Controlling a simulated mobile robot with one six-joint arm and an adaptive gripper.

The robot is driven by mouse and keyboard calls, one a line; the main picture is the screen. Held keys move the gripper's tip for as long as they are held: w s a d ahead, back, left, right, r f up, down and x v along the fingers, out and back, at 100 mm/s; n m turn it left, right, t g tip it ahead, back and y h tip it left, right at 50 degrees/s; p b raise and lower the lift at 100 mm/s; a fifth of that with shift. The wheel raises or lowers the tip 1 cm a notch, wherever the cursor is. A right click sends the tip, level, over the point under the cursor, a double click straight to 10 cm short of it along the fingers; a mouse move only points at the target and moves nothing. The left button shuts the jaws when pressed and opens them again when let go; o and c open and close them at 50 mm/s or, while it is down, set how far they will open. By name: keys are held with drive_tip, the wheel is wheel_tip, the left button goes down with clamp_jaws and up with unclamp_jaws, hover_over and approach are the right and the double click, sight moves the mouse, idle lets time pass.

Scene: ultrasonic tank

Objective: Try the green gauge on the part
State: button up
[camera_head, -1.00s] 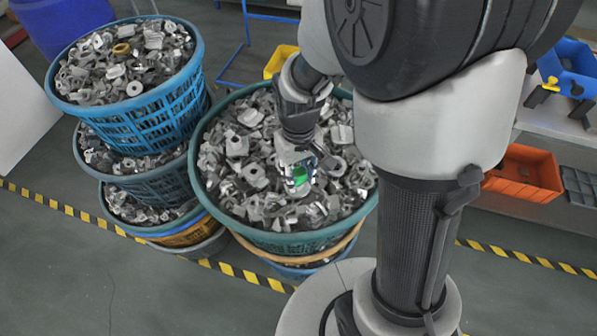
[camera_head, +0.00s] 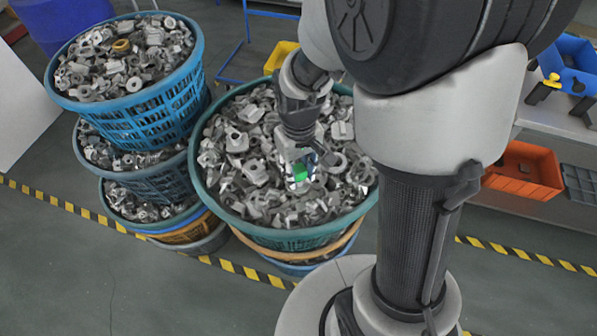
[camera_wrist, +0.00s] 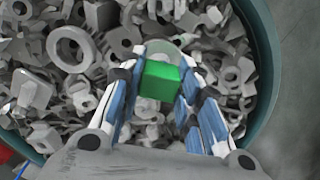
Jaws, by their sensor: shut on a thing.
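My gripper (camera_head: 299,176) is over the large round basket of metal parts in the middle of the head view. Its fingers are shut on the green gauge, a small bright green block (camera_wrist: 160,82), which also shows in the head view (camera_head: 300,171). In the wrist view the blue-and-white fingers (camera_wrist: 158,90) flank the block. A pale, see-through greenish rounded piece shows just beyond the block. Grey metal parts lie below and around; I cannot tell which is the part to be gauged, nor whether the gauge touches any of them.
The middle basket (camera_head: 205,205) is heaped with grey parts. A stack of blue baskets (camera_head: 160,125) stands to its left. An orange bin (camera_head: 525,172) and a blue bin (camera_head: 568,65) are at the right. Yellow-black tape (camera_head: 240,270) marks the floor.

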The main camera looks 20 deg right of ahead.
drive_tip(key=shift+r, duration=0.15)
drive_tip(key=shift+r+p, duration=1.9)
drive_tip(key=shift+r, duration=0.3)
drive_tip(key=shift+r, duration=0.1)
wheel_tip(320, 180, up, 4)
drive_tip(key=p, duration=0.3)
